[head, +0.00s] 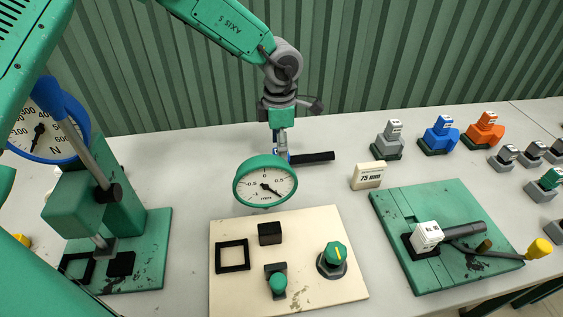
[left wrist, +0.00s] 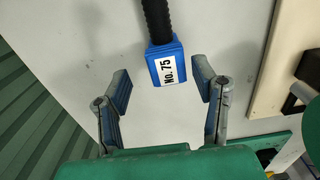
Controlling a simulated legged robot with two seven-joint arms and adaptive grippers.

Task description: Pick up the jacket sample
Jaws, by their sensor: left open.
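The jacket sample appears to be a short black ribbed piece with a blue end block labelled "No. 75" (left wrist: 165,66). It lies on the pale bench, and its black part (head: 314,157) shows behind the dial gauge in the head view. My left gripper (head: 282,150) is over its blue end, partly hidden by the gauge. In the left wrist view, my left gripper (left wrist: 161,80) is open and empty. Its two fingers stand apart on either side of the blue block, with gaps on both sides. My right gripper is not in view.
The dial gauge (head: 265,183) stands in front, by a cream board (head: 318,224). A "75" card (head: 368,176) is to the right. A green fixture (head: 395,210) lies further right, below several coloured blocks. A green press (head: 90,205) stands left. A green corrugated wall (head: 390,60) closes the back.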

